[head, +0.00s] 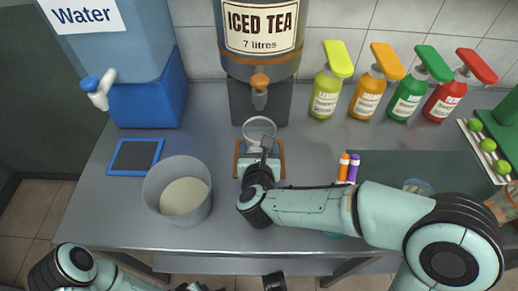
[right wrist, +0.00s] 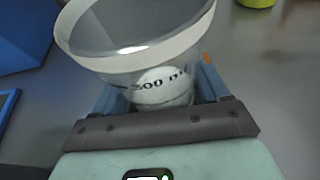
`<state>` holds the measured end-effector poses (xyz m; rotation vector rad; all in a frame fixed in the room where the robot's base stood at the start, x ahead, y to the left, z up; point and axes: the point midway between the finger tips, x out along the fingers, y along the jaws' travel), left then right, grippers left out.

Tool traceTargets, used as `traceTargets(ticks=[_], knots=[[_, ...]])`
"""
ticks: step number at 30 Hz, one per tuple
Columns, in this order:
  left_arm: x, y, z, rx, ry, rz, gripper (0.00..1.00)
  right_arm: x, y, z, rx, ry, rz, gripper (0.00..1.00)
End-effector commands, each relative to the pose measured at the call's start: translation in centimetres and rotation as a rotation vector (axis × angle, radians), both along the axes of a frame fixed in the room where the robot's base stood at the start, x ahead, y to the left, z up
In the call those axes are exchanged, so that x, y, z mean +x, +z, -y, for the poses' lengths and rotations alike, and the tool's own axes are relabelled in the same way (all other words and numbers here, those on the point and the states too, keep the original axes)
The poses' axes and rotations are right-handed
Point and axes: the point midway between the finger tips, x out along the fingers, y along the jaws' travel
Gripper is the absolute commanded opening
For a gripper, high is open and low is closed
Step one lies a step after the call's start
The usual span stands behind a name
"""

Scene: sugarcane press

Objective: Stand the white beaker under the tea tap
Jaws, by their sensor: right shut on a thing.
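A large pale tub (head: 178,190) stands left of the pad. A water dispenser (head: 145,90) and blue-framed pad (head: 136,156) are further left. Several pump bottles (head: 368,95) stand back right. Orange and purple markers (head: 348,168) stand beyond my right forearm.

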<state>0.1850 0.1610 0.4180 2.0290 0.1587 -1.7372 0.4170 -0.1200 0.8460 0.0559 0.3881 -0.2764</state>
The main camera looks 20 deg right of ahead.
Motion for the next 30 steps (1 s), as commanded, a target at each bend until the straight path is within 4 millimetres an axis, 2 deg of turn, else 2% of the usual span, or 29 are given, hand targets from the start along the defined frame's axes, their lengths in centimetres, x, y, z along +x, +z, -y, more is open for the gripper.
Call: traceTargets(ticks=[11,12,14,15,25,30], knots=[[0.4,-0.2,-0.2,0.005,0.003,0.011,0.43,0.0,-0.1,0.0,0.001,-0.001,0.002,0.34],[0.5,-0.3,-0.2,0.005,0.005,0.013,0.43,0.0,-0.1,0.0,0.002,-0.001,0.001,0.78],[0.4,-0.2,-0.2,0.005,0.005,0.012,0.43,0.0,0.0,0.0,0.002,-0.001,0.001,0.97],[0.4,-0.2,-0.2,0.005,0.005,0.012,0.43,0.0,0.0,0.0,0.002,-0.001,0.001,1.0],[-0.2,0.4,0.1,-0.002,-0.002,-0.003,0.43,-0.1,0.5,0.0,0.0,0.0,0.002,1.0],[-0.7,0.7,0.4,-0.01,-0.008,-0.018,0.43,-2.8,1.6,-0.9,0.002,0.002,0.004,1.0]])
